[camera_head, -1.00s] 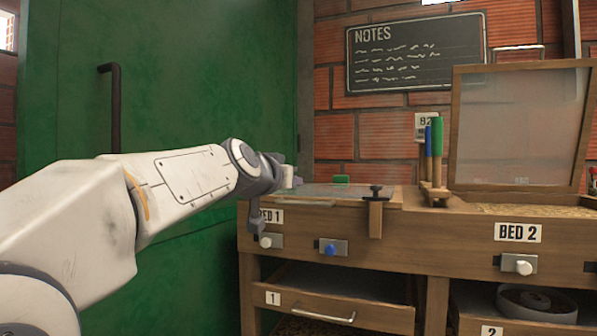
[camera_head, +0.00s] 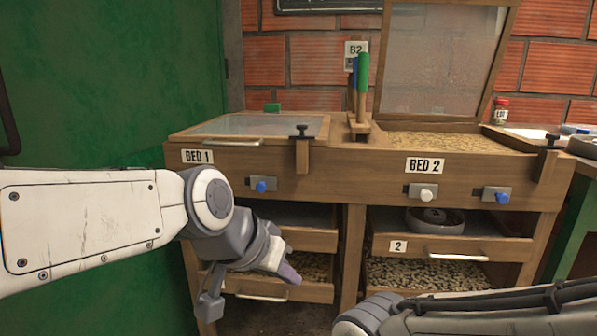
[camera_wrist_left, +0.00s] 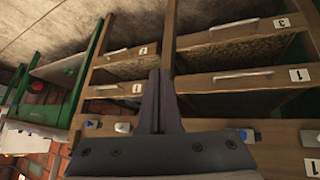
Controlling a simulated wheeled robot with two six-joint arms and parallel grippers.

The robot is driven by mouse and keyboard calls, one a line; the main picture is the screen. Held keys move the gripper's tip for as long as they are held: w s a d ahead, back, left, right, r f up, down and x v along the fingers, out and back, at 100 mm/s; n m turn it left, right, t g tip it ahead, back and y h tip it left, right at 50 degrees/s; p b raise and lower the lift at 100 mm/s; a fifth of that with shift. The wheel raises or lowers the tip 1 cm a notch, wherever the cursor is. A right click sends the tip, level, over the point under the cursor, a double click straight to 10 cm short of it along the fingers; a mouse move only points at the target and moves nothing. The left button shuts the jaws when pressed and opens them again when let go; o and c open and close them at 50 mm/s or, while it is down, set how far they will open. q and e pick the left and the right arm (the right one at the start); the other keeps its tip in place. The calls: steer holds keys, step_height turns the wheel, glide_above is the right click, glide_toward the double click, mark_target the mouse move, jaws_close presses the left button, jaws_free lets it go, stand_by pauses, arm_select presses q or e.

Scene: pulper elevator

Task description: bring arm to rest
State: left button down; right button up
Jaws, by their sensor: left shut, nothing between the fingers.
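My left arm comes in from the left in the head view. Its gripper (camera_head: 286,272) is in front of the drawers under the bed marked BED 1 and points to the right and a little down. The left gripper (camera_wrist_left: 158,78) also shows in the left wrist view, with its fingers together and nothing between them. Part of my right arm (camera_head: 470,312) lies across the lower right of the head view, and its fingertips do not show.
The wooden bench (camera_head: 310,190) has a closed glass lid (camera_head: 255,125) over BED 1 and a raised lid (camera_head: 440,60) over BED 2. Drawers holding beans (camera_head: 415,273) are below. A green door (camera_head: 110,90) stands at left. Green and blue handled tools (camera_head: 362,75) stand between the beds.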

arm_select(q)
steer(key=s+a+f+m+g+y+p, duration=0.1)
steer(key=s+f+g+y+p, duration=0.2)
steer(key=s, duration=0.6)
steer(key=s+a+f+m+g+p, duration=0.1)
steer(key=s+a+f+g+p, duration=0.2)
steer(key=s, duration=0.6)
step_height(320, 180, up, 36)
steer(key=d+p, duration=0.1)
steer(key=p, duration=3.5)
steer(key=shift+w+d+y+p, duration=0.15)
steer(key=shift+w+y+p, duration=0.05)
steer(key=shift+y+p, duration=0.15)
arm_select(e)
step_height(320, 180, up, 44)
steer(key=shift+r, duration=0.2)
